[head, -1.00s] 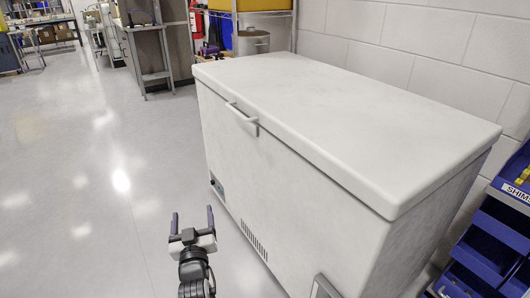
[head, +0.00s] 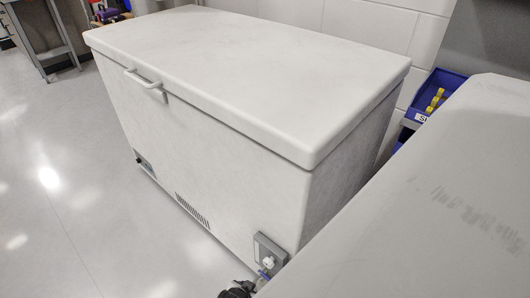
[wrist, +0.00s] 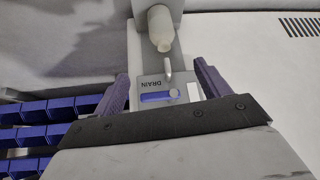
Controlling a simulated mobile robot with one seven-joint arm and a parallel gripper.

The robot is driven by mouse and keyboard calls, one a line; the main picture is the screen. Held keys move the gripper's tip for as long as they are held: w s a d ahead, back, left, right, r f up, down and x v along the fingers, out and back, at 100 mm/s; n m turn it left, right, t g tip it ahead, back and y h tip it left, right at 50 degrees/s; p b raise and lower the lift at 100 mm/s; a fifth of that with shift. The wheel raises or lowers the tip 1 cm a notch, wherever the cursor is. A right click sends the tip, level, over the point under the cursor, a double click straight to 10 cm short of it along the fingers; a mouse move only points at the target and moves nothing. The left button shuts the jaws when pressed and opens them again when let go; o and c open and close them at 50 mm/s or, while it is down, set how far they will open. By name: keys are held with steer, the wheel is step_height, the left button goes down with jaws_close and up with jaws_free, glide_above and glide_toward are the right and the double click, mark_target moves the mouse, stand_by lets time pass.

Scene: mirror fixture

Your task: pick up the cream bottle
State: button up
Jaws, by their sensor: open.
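The cream bottle (wrist: 160,28) shows at the top of the wrist view, in front of a grey bracket (wrist: 136,50) on the freezer's front. In the head view the bottle (head: 268,262) is small, low on the freezer near its right corner. My gripper (wrist: 161,72) is open and empty. Its two purple fingers are spread on either side of a plate marked DRAIN (wrist: 160,88), and the bottle lies beyond the fingertips, apart from them. In the head view only a little of my gripper (head: 263,277) shows at the bottom edge, just below the bottle.
The white chest freezer (head: 220,150) fills the middle of the head view. A large pale surface (head: 440,200) covers the right foreground. Blue bins (head: 437,90) stand behind it and also show in the wrist view (wrist: 60,135). The floor (head: 50,220) at left is clear.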

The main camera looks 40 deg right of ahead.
steer(key=shift+w+b+x, duration=0.15)
steer(key=shift+b+x, duration=0.55)
steer(key=shift+x, duration=2.75)
steer(key=shift+w+b+x, duration=0.15)
steer(key=shift+b+x, duration=0.55)
steer(key=shift+x, duration=2.75)
steer(key=shift+a+f, duration=0.1)
steer(key=shift+a, duration=0.1)
steer(key=c, duration=1.5)
steer(key=shift+a, duration=0.1)
